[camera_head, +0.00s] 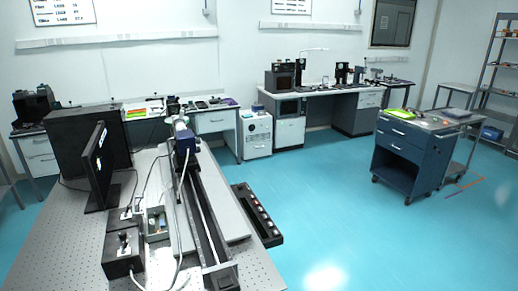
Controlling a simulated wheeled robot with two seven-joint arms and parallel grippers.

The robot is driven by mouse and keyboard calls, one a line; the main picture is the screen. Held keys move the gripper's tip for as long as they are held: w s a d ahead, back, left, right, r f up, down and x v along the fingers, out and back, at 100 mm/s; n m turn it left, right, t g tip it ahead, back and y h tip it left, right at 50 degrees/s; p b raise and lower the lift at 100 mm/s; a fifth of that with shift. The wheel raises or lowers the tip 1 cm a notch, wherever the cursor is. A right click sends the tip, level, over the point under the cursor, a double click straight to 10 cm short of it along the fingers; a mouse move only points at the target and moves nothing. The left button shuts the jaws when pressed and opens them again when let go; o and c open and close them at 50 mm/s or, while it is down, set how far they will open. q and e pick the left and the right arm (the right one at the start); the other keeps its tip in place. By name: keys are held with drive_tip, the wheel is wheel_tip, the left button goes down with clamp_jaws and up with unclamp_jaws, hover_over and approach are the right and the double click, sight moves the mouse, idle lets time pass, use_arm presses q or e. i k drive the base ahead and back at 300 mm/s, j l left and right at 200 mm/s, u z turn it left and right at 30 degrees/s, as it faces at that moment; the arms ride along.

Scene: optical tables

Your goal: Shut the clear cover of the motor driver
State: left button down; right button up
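A small grey box with coloured parts inside (156,222) sits on the perforated optical table, left of the long rail, and looks like the motor driver. Its inside shows from above. A clear cover is too small and faint to make out, so I cannot tell its angle. Neither of my grippers is in view.
The optical table (60,240) also carries a long black rail (207,225) with a blue block (185,147), a black monitor (102,165) and two black control boxes, one at the front (122,252). Cables run close to the grey box.

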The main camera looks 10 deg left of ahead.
sight(134, 208)
drive_tip(key=j+u, duration=0.45)
drive_tip(key=j, duration=1.25)
